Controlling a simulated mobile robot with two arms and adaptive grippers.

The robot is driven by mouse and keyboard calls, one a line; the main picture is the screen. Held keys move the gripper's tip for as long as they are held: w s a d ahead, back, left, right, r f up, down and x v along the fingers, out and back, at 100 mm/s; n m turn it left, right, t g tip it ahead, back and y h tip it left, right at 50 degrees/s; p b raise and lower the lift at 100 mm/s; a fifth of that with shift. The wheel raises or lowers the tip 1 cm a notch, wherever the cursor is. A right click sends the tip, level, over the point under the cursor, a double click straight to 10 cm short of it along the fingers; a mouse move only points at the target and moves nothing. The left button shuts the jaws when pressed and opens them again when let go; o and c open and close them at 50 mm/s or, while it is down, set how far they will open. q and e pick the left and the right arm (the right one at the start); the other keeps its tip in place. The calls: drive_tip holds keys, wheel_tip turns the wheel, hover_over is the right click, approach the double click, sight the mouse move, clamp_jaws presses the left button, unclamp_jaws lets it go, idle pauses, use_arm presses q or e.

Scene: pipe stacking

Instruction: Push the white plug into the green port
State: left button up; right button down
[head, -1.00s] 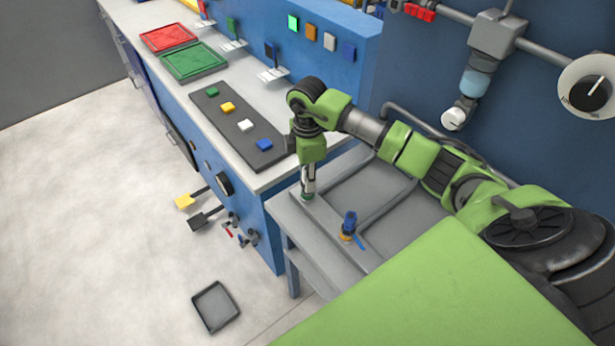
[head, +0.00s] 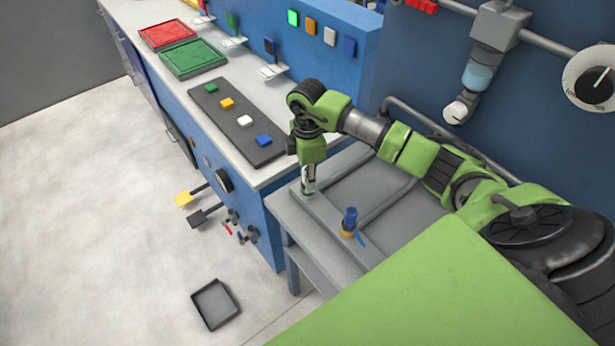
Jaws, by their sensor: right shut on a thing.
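My right gripper (head: 308,188) points straight down over the grey bench at the right of the blue counter. It is shut on the white plug (head: 309,179), which shows only as a small pale patch between the dark fingers. A bit of the green port (head: 306,194) shows right at the fingertips; most of it is hidden. The plug appears to be at or just above the port, but I cannot tell how deep it sits. My left gripper is not in view.
A blue plug in an orange port (head: 348,222) stands close by on the bench (head: 330,215). A grey pipe frame (head: 385,205) lies behind. A dark strip with coloured buttons (head: 236,122) is on the counter. A grey tray (head: 215,304) lies on the floor.

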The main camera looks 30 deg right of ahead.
drive_tip(key=c, duration=1.6)
unclamp_jaws()
drive_tip(key=shift+c, duration=0.2)
wheel_tip(320, 180, up, 12)
drive_tip(key=shift+r, duration=0.1)
